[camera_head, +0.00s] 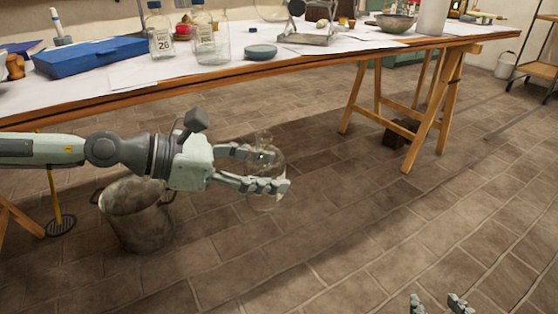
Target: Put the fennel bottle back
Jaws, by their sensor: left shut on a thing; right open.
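A clear glass bottle (265,168) with a stopper is in my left gripper (273,171), in front of the long table and below the level of its top. The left gripper's fingers close around the bottle's body, and the bottle looks roughly upright. I cannot read a label on it, so I cannot confirm it is the fennel bottle. My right gripper (440,303) is open and empty at the bottom right edge. Only its fingertips show.
The long table (290,67) carries a blue box (90,57), a jar marked 26 (161,40), another glass jar (212,45), a teal dish (260,51) and a balance (307,30). A metal bucket (137,215) stands below my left arm.

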